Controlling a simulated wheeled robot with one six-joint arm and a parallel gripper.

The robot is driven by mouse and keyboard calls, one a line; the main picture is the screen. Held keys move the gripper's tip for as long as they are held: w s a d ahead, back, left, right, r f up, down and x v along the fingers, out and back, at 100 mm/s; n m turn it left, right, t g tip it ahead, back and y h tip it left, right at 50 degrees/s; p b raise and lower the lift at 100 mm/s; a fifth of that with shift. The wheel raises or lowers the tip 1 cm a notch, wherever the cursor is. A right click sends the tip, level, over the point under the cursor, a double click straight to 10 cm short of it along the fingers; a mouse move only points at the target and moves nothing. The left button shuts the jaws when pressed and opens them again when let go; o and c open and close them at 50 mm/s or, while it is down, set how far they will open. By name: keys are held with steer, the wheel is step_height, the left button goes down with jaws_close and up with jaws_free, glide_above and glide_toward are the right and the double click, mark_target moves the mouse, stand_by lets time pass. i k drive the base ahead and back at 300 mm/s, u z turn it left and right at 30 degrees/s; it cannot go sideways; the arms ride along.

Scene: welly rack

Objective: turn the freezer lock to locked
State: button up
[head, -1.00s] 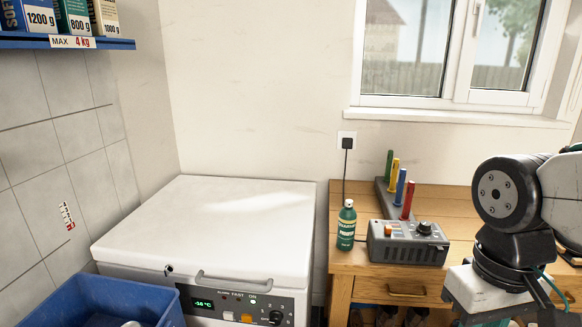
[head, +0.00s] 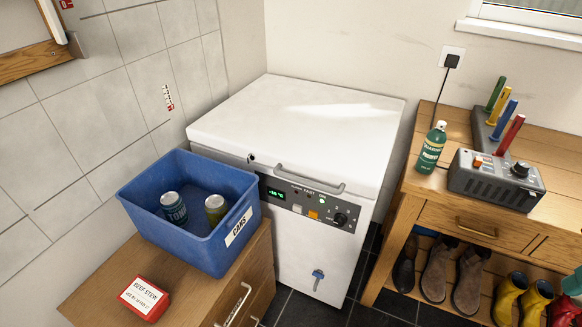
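The white chest freezer (head: 300,125) stands against the back wall with its lid closed. A small dark lock (head: 251,158) shows at the front edge of the lid, left of the grey handle (head: 310,180). It is too small to tell which way the lock is turned. The control panel (head: 303,203) below has a lit green display, small lamps and a black knob (head: 340,218). My gripper is not in view.
A blue crate (head: 185,235) with cans stands on a wooden cabinet close in front of the freezer's left side, beside a red-and-white box (head: 144,298). A wooden bench (head: 440,210) with boots below stands right. A blue-handled tap (head: 318,280) sits low on the freezer.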

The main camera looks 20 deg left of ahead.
mark_target(251, 158)
steer(key=u, duration=0.45)
steer(key=i, duration=1.15)
steer(key=z, duration=0.15)
